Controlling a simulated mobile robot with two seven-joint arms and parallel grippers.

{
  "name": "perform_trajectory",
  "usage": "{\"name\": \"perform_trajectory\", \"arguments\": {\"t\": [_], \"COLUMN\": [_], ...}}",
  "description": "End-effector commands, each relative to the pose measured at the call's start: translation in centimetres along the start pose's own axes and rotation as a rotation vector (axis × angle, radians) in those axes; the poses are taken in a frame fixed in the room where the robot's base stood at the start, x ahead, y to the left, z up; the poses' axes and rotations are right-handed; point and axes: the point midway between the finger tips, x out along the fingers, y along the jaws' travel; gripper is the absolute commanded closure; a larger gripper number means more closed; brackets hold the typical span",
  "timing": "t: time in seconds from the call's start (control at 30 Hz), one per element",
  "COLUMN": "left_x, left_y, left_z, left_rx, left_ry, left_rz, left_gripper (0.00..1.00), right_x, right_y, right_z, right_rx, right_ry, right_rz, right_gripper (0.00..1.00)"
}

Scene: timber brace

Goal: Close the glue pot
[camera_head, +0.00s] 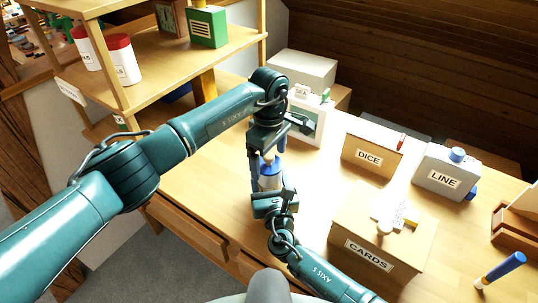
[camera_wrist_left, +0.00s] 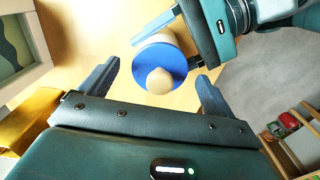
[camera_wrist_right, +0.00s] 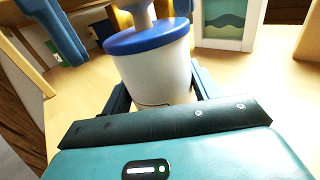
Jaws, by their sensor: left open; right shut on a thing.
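The glue pot (camera_wrist_right: 155,78) is a pale, upright pot with a blue lid (camera_wrist_right: 148,37) resting on its top. The lid's round wooden knob (camera_wrist_left: 159,80) points at my left wrist camera. My right gripper (camera_head: 271,193) is shut on the pot's body; its fingers show on both sides in the right wrist view. My left gripper (camera_head: 266,156) is open above the pot, fingers apart on either side of the lid (camera_wrist_left: 172,60) and not touching it. Whether the lid is fully seated is unclear. In the head view the arms partly hide the pot (camera_head: 268,178).
A dice box (camera_head: 371,148), a grey line box (camera_head: 448,172) and a cards box (camera_head: 380,240) stand on the bench to the right. A framed picture (camera_head: 306,118) stands just behind the pot. Shelves with jars (camera_head: 122,60) rise at the left. A blue-handled tool (camera_head: 500,268) lies front right.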

Motion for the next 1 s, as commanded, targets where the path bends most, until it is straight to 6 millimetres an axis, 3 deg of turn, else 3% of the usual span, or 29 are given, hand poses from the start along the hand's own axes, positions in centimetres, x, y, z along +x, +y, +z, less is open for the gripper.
{"name": "perform_trajectory", "arguments": {"t": [0.23,0.7,1.0], "left_x": [-1.0,-10.1,-12.1], "left_y": [0.1,0.0,0.0], "left_z": [0.0,-0.1,0.0], "left_rx": [0.000,0.000,0.000], "left_ry": [0.000,0.003,0.001], "left_rz": [0.001,0.002,0.000], "left_gripper": [0.11,0.11,0.11], "right_x": [0.0,0.0,0.0], "right_y": [0.0,0.0,0.0], "right_z": [0.0,-0.1,-0.1], "right_rx": [0.000,0.000,0.000], "right_ry": [0.001,0.001,0.001], "right_rz": [0.000,0.000,0.000], "right_gripper": [0.80,0.80,0.80]}}
